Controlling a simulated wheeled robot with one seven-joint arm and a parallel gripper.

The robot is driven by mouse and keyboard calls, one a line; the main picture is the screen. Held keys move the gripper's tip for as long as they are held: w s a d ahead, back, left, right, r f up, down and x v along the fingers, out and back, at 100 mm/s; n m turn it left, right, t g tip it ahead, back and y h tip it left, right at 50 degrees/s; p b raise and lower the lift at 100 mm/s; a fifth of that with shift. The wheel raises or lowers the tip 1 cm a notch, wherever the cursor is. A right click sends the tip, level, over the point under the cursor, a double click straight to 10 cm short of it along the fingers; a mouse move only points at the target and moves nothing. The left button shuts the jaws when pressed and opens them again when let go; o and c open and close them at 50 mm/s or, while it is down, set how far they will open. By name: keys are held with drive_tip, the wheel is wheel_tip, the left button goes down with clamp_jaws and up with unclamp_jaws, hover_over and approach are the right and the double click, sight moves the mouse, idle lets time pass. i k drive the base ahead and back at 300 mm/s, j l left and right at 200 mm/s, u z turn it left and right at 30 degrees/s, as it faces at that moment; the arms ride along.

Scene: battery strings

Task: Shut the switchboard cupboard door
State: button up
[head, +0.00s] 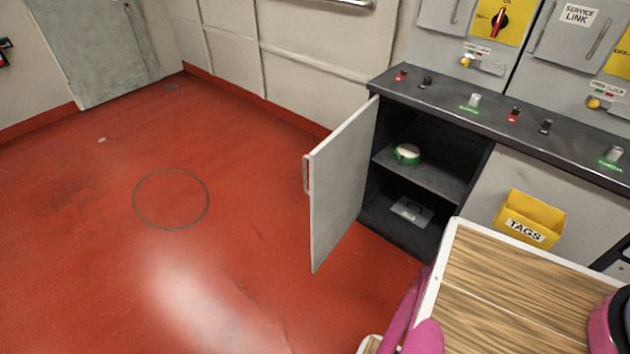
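The switchboard cupboard door (341,185) stands open in the head view. It is a pale grey panel swung out to the left, hinged at the left side of the cupboard, with a handle (306,174) near its free edge. The dark cupboard (450,160) is open to view. Inside, a green and white roll (407,154) sits on the shelf and a grey flat item (411,211) lies on the bottom. Pink parts at the lower edge seem to be my arm; my gripper cannot be made out.
A wood-topped surface (500,290) with a white rim stands at lower right, close to the cupboard. A yellow TAGS bin (528,219) hangs right of the opening. The red floor (230,240) left of the door is clear.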

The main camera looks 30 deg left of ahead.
sight(340, 164)
drive_tip(key=j, duration=0.6)
drive_tip(key=j+z, duration=0.1)
drive_tip(key=j, duration=0.55)
drive_tip(key=k+j, duration=0.1)
drive_tip(key=j, duration=0.5)
drive_tip(key=j+z, duration=0.15)
drive_tip(key=j, duration=0.45)
drive_tip(key=k+j, duration=0.15)
drive_tip(key=j, duration=0.45)
drive_tip(key=k+j+z, duration=0.1)
drive_tip(key=j, duration=0.5)
drive_tip(key=i+j+z, duration=0.1)
drive_tip(key=j+z, duration=0.6)
drive_tip(key=z, duration=0.95)
